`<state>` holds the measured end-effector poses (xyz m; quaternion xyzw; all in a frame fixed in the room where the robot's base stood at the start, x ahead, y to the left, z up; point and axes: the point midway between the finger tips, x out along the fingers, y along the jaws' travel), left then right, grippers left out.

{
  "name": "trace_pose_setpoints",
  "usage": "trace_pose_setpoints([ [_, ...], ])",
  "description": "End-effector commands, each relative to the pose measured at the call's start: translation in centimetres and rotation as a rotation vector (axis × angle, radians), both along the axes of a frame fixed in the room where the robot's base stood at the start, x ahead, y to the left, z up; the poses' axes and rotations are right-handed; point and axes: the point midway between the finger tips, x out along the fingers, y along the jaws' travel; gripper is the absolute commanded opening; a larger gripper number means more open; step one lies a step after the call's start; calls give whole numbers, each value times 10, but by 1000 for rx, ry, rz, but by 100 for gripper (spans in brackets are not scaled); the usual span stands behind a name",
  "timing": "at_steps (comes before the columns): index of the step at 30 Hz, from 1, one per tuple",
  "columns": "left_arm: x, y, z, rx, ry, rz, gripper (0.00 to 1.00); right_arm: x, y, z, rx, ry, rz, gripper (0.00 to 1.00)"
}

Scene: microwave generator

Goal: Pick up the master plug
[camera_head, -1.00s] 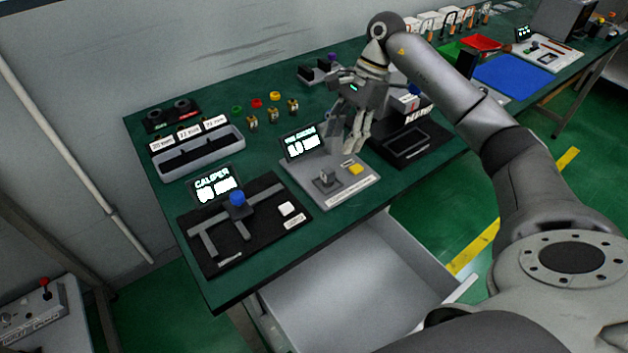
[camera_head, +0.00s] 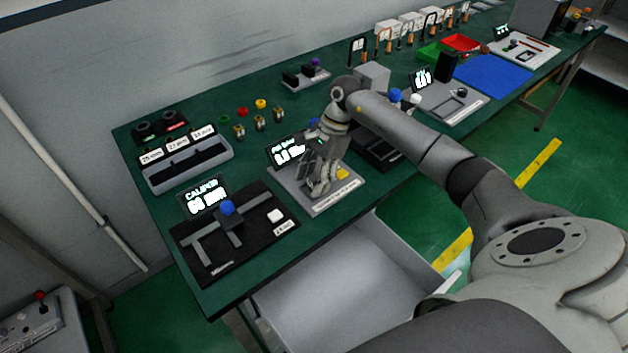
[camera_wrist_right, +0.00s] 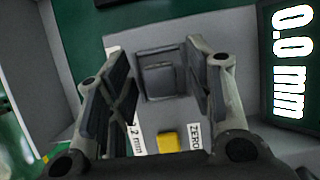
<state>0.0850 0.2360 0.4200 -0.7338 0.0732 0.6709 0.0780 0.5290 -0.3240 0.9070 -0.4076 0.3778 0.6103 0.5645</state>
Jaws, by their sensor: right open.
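My right gripper (camera_head: 322,186) is open above the grey gauge station (camera_head: 348,196), whose display stands behind it. In the right wrist view, the two fingers of the gripper (camera_wrist_right: 156,65) are spread on either side of a dark grey block (camera_wrist_right: 160,76) on the station plate. This block seems to be the master plug in its seat, but I cannot tell plug from holder. I see a gap between the block and each finger. A label ending in "2 mm" lies beside it. In the head view the fingers hide the block. My left gripper is not in view.
A yellow ZERO button (camera_head: 342,173) sits near the fingers; it also shows in the wrist view (camera_wrist_right: 168,142). The station display (camera_wrist_right: 288,62) reads 0.0 mm. The caliper station (camera_head: 262,236) is at left. Small brass parts (camera_head: 259,123) stand behind. An open drawer (camera_head: 340,285) juts out below the table.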

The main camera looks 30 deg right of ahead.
Motion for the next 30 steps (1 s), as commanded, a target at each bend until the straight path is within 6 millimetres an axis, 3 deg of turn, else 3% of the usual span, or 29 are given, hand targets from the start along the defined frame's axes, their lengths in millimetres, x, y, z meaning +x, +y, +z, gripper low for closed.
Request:
trace_pose_setpoints([
  [3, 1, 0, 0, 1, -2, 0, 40, 0, 0, 0, 0, 0, 0, 46],
  [14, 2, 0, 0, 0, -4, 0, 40, 0, 0, 0, 0, 0, 0, 0],
  [24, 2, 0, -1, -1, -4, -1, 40, 0, 0, 2, 1, -1, 1, 0],
  [30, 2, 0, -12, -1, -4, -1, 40, 1, -1, 15, -2, -6, 0, 0],
])
